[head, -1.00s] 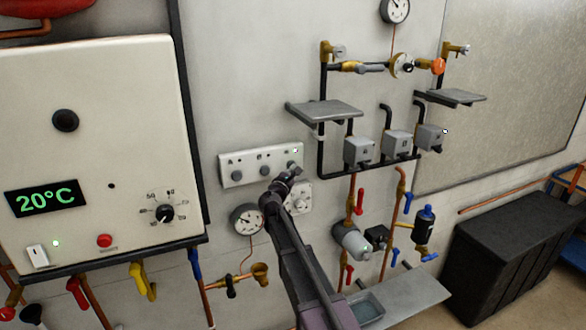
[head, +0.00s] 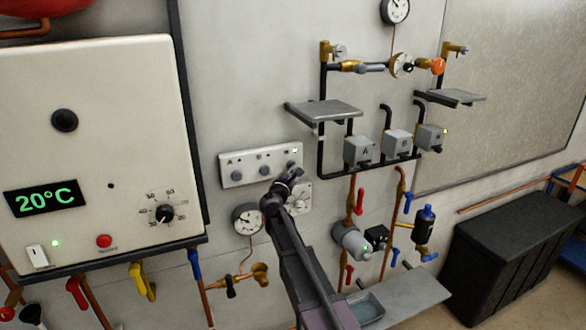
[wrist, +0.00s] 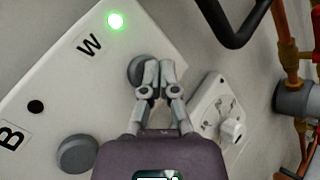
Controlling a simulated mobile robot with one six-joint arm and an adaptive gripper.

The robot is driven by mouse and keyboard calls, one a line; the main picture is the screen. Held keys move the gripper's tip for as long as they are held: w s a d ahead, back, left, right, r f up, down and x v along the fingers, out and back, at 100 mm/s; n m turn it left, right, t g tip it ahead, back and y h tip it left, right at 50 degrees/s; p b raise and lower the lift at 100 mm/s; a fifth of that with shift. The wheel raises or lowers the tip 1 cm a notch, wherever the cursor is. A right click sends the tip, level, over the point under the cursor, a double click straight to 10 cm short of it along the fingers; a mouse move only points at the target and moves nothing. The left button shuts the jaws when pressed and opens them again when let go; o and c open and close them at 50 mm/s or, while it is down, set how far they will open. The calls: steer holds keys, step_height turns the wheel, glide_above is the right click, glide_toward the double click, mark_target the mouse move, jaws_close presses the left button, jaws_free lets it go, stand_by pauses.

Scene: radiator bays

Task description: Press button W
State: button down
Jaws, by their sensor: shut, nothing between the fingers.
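A pale button panel (head: 236,176) is on the wall in the head view. In the wrist view the letter W (wrist: 88,44) stands beside a lit green lamp (wrist: 115,21). The round dark grey W button (wrist: 137,71) is partly hidden behind my fingertips. My gripper (wrist: 158,68) is shut and empty, its tips in front of the button and overlapping its right part. I cannot tell whether they touch it. In the head view my gripper (head: 292,173) covers the panel's right end. The B button (wrist: 77,154) is at lower left, its lamp (wrist: 35,107) dark.
A white dial plate (head: 301,203) is just below right of the panel, and a round gauge (head: 247,218) is below it. Grey boxes on black pipes (head: 358,151) are to the right, with a small lit lamp (head: 445,131). The heater cabinet (head: 130,120) is at left.

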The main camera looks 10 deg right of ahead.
steer(key=shift+s, duration=0.15)
steer(key=shift+s+d, duration=0.25)
steer(key=shift+s, duration=0.7)
steer(key=shift+s+d, duration=0.25)
steer(key=shift+s, duration=0.65)
steer(key=shift+s+d, duration=0.25)
steer(key=shift+s, duration=0.7)
steer(key=s+d+f+m+g+b, duration=0.45)
steer(key=s+f+m, duration=0.3)
steer(key=f, duration=0.35)
steer(key=s+d+f+m+g+b, duration=0.4)
steer(key=s+f+m+g, duration=0.3)
steer(key=f, duration=0.4)
steer(key=s+a+f+m+g+y+b, duration=0.2)
steer(key=s+a+f+m+y+b, duration=0.1)
steer(key=s+f, duration=0.4)
steer(key=s+a+f+m+g+y+b, duration=0.3)
steer(key=s+f+y, duration=0.4)
steer(key=s, duration=0.4)
steer(key=shift+s+a+f+m+b, duration=0.3)
steer(key=shift+a+f+m+b, duration=0.15)
steer(key=shift+a+m, duration=0.6)
